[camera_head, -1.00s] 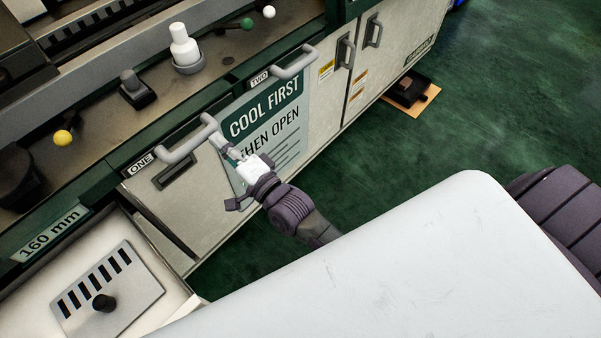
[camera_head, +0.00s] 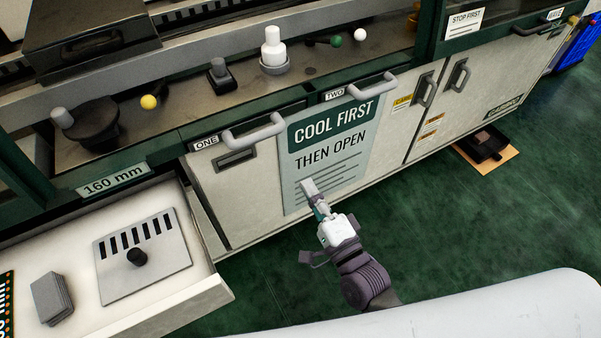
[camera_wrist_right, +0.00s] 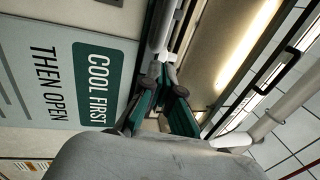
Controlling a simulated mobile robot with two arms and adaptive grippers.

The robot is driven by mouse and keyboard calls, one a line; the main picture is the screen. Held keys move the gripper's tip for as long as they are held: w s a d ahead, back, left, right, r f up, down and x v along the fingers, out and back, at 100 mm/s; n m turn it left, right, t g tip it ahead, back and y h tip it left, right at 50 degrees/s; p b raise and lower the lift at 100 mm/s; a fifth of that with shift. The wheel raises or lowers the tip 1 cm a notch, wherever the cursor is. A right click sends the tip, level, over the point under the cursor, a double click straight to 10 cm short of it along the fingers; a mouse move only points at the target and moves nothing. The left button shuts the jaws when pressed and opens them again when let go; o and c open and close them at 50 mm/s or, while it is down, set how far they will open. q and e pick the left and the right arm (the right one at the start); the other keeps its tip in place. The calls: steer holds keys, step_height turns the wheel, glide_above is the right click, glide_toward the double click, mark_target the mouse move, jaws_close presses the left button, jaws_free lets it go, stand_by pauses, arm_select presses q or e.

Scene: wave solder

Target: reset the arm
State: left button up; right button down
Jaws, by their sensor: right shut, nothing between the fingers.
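My right gripper (camera_head: 309,189) is in front of the lower part of the "COOL FIRST THEN OPEN" sign (camera_head: 332,140) on the machine's front. It is shut and empty, and apart from the handles above. In the right wrist view its closed fingers (camera_wrist_right: 172,92) point along the cabinet front, with the sign to the left. I cannot tell whether the fingers touch the panel. My left gripper is not in view.
An open drawer (camera_head: 205,290) juts out at lower left, holding a slotted plate (camera_head: 172,262). Green floor (camera_head: 480,215) is free at right. An orange-brown board (camera_head: 500,158) lies by the cabinet.

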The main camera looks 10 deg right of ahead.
steer(key=s+d+f+n+g+h+p, duration=0.1)
steer(key=s+d+f+n+g+h, duration=0.2)
steer(key=f, duration=1.2)
steer(key=s+d+f+n+g+h+p, duration=0.1)
steer(key=s+d+f+n+g, duration=0.3)
steer(key=f, duration=1.2)
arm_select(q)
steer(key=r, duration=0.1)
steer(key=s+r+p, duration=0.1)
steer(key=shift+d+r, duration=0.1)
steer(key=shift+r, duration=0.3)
arm_select(e)
steer(key=s+d+f+n+g+h, duration=0.1)
steer(key=s+d+f+n+g, duration=0.1)
steer(key=s+f, duration=0.4)
steer(key=s+d+f+n+g+h, duration=0.1)
steer(key=s+d+f+n+g, duration=0.2)
steer(key=s, duration=0.9)
steer(key=s+d+f+n+g+h, duration=0.1)
steer(key=s+d+f+n+g, duration=0.2)
steer(key=s+f+g, duration=0.3)
steer(key=s+f+n, duration=0.1)
steer(key=s+f, duration=0.2)
steer(key=s, duration=0.1)
steer(key=shift+d+n, duration=0.15)
steer(key=shift+n, duration=0.15)
